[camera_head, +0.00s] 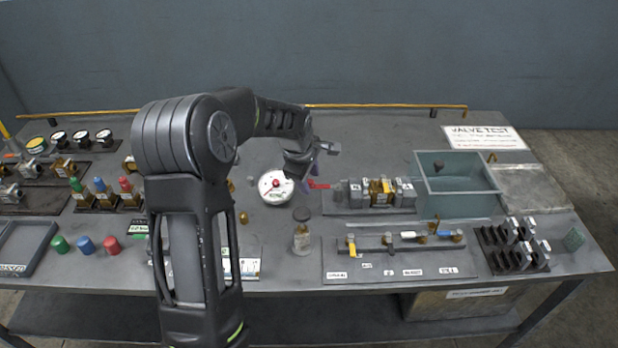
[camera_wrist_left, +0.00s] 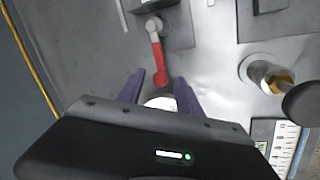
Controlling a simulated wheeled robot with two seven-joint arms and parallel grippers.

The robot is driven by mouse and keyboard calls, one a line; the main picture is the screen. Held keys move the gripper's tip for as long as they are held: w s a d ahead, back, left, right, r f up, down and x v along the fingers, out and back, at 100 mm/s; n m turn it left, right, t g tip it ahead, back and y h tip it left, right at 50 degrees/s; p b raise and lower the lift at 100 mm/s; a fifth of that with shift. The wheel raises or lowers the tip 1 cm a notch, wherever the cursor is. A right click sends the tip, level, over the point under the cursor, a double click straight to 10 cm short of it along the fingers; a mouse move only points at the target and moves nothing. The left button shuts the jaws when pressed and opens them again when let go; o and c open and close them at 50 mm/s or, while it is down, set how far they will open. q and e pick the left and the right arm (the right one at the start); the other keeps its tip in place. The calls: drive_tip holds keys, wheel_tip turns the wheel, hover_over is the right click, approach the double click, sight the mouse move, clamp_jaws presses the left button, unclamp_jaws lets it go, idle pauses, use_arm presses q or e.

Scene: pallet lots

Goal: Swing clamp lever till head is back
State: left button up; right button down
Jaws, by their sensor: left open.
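The clamp lever has a red grip (camera_head: 319,185). In the left wrist view the lever's grey arm runs down from a round pivot at the fixture's edge to the red grip (camera_wrist_left: 160,68). The clamp fixture (camera_head: 345,195) holds a brass and grey valve body (camera_head: 380,190) in the head view; the clamp head cannot be told apart clearly. My left gripper (camera_head: 308,168) is above the table by the lever. In the left wrist view its purple fingers (camera_wrist_left: 159,80) are open, apart on either side of the picture line of the red grip's end, with nothing held. Contact cannot be told.
A white dial gauge (camera_head: 275,190) lies left of the lever. The table's back strip is clear up to a yellow rail (camera_head: 385,106).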

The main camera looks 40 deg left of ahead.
use_arm(q)
drive_tip(key=c, duration=0.9)
clamp_jaws()
drive_tip(key=shift+w+r, duration=0.1)
drive_tip(key=shift+r, duration=0.05)
